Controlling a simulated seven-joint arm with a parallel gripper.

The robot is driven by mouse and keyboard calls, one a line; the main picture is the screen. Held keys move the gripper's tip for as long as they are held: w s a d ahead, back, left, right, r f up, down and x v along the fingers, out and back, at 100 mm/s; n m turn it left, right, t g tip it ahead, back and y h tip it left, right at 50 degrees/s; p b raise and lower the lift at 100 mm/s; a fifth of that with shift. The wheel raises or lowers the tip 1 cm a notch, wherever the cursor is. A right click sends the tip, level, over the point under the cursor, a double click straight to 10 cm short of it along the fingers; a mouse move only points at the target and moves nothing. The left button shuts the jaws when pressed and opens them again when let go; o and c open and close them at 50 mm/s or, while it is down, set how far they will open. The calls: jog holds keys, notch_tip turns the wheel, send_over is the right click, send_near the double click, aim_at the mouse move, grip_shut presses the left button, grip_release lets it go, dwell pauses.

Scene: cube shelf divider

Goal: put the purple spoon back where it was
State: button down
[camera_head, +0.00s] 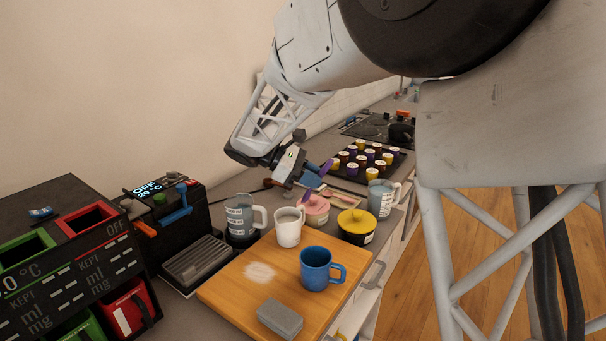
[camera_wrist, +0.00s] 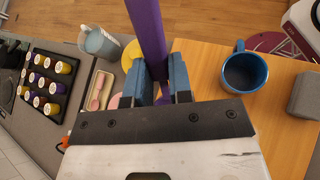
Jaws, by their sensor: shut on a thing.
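The purple spoon (camera_head: 317,184) is held in my gripper (camera_head: 318,173), above the counter and near the pink pot (camera_head: 314,207). In the wrist view, the blue fingers of my gripper (camera_wrist: 161,82) are closed on the purple spoon (camera_wrist: 147,30), and its purple length runs up past the top edge of that picture. A beige tray (camera_head: 325,193) lies on the counter behind the pots. It also shows in the wrist view (camera_wrist: 91,105), with a pink spoon (camera_wrist: 97,91) lying in it.
A yellow-lidded pot (camera_head: 357,223) and a grey mug (camera_head: 381,196) stand near the counter edge. A black rack of small jars (camera_head: 352,178) is behind. A white mug (camera_head: 289,229), blue mug (camera_head: 316,268) and grey block (camera_head: 280,318) stand on or by the wooden board (camera_head: 235,290).

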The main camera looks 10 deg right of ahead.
aim_at(343, 254)
jog(key=s+d+f+m+t+y, duration=0.3)
jog(key=d+f+y, duration=0.5)
jog(key=f+y, duration=0.3)
jog(key=shift+s+m+y, duration=0.15)
jog(key=shift+m+y, duration=0.15)
jog(key=shift+y, duration=0.1)
jog(key=shift+f, duration=0.3)
jog(key=shift+f, duration=4.55)
jog(key=shift+f, duration=0.3)
jog(key=c, duration=1.4)
grip_release()
jog(key=o, duration=0.6)
